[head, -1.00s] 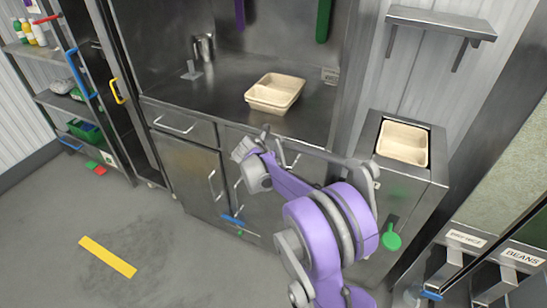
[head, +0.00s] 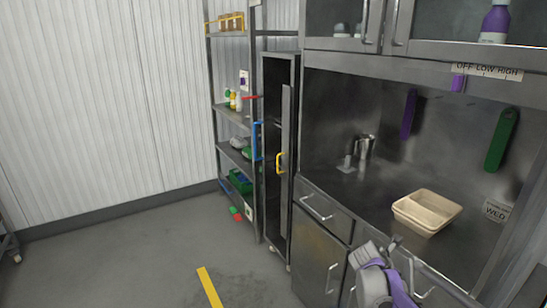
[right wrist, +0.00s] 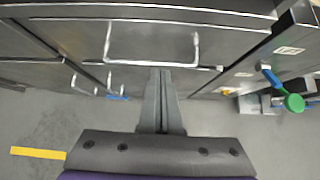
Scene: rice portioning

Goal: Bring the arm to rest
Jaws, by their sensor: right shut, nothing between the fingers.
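My right gripper (head: 376,252) shows at the bottom right of the head view, in front of the steel counter's drawers. In the right wrist view the two grey fingers (right wrist: 160,75) are pressed together with nothing between them. They point toward a drawer with a bar handle (right wrist: 150,62). My purple and grey wrist hides part of the cabinet front. My left gripper is in neither view.
A beige divided tray (head: 427,211) stands on the steel counter (head: 375,195), with metal cups (head: 363,147) behind it. A narrow cabinet with a yellow handle (head: 280,163) and a shelf rack (head: 235,118) stand left. The floor at left is open.

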